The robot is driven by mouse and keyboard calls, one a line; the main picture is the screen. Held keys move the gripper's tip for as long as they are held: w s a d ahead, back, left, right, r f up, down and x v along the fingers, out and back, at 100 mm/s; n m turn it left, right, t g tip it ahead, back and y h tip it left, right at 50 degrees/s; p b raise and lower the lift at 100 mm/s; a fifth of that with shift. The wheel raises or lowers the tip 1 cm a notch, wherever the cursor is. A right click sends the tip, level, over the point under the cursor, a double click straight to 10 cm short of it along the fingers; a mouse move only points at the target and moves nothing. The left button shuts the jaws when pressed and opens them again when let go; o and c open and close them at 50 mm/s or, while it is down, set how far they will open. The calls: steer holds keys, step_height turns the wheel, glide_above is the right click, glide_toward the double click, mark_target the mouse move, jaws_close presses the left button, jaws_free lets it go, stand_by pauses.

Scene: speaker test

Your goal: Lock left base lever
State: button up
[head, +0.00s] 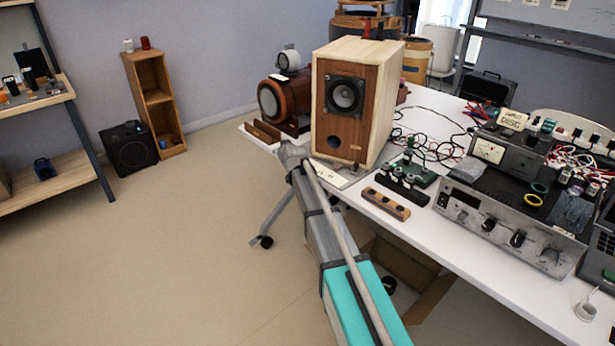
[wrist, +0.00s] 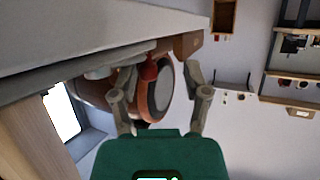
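A small red knob or lever end (wrist: 149,69) shows in the wrist view, below a pale grey part beside the table edge. I take it to be the base lever, but cannot tell its locked state. My gripper (wrist: 161,74) is open, with one finger on each side of the picture's middle. The red end appears between the fingers, nearer the left one; contact cannot be told. In the head view, my arm reaches to the table edge by the wooden speaker (head: 342,110). The lever and my fingertips cannot be made out there.
The white table (head: 470,262) holds a green circuit board (head: 416,172), a wooden block with holes (head: 386,203) and a grey amplifier (head: 510,222).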

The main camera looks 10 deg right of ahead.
steer(key=shift+s+n+g+y, duration=0.25)
steer(key=shift+s+n+y, duration=0.05)
steer(key=shift+n+y, duration=0.4)
steer(key=shift+s+n+g+y, duration=0.25)
steer(key=shift+n+y, duration=0.35)
steer(key=shift+y, duration=0.1)
steer(key=s+d+r+n+g+y+p, duration=0.1)
steer(key=s+d+r+p, duration=0.2)
steer(key=s, duration=0.3)
steer(key=s+d+r+n+y+p, duration=0.1)
steer(key=s+d+r+p, duration=0.25)
steer(key=s, duration=0.25)
steer(key=s+a+m+g+h+p, duration=0.1)
steer(key=s+g+p, duration=0.5)
steer(key=s, duration=0.8)
steer(key=shift+s+a+r+m+h+p, duration=0.3)
steer(key=shift+r+m+h+p, duration=0.15)
steer(key=shift+p, duration=0.85)
steer(key=s+d+f+m+g+h, duration=0.2)
steer(key=s, duration=0.6)
steer(key=s+d+f+m+g+h, duration=0.2)
steer(key=s+d+g+h, duration=0.1)
steer(key=s, duration=0.6)
steer(key=shift+s, duration=0.25)
